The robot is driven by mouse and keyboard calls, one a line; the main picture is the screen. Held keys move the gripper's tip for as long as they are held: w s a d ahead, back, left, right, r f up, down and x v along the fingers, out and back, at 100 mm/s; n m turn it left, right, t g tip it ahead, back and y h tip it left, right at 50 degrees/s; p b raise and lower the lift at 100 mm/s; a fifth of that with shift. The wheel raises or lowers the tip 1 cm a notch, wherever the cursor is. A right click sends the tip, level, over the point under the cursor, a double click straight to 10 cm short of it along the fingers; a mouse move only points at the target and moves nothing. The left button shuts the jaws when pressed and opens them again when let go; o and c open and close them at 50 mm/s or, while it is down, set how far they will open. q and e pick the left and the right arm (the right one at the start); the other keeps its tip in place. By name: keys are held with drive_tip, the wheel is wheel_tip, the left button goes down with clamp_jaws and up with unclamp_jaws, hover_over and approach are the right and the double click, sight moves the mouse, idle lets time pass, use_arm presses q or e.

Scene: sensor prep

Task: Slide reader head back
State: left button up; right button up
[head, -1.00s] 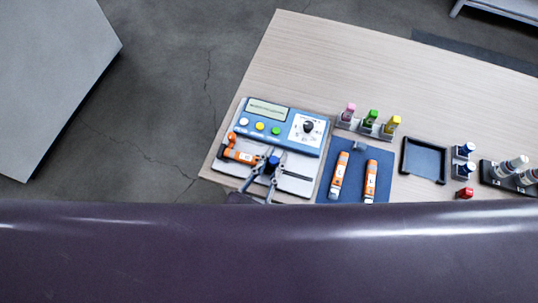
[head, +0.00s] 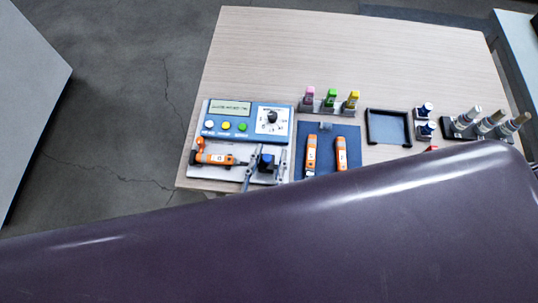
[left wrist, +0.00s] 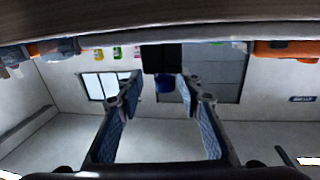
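The blue reader (head: 247,120) stands at the near left of the table, with a display, coloured buttons and a knob. Its pale base lies in front, with an orange pen (head: 216,158) on the left. The dark blue and black reader head (head: 266,162) sits on the base, right of the pen. My left gripper (head: 267,168) has one finger on each side of the head. In the left wrist view its fingers (left wrist: 160,92) are apart, with the black block and blue part of the head (left wrist: 163,60) between or beyond the tips. Contact cannot be told. My right gripper is not in view.
A blue mat (head: 326,169) with two orange pens lies right of the reader. Pink, green and yellow bottles (head: 331,98) stand behind it. A black tray (head: 388,112) and a bottle rack (head: 462,132) are farther right. The table's back (head: 340,45) is clear.

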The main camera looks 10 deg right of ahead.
use_arm(q)
drive_tip(key=v, duration=1.2)
idle(0.4)
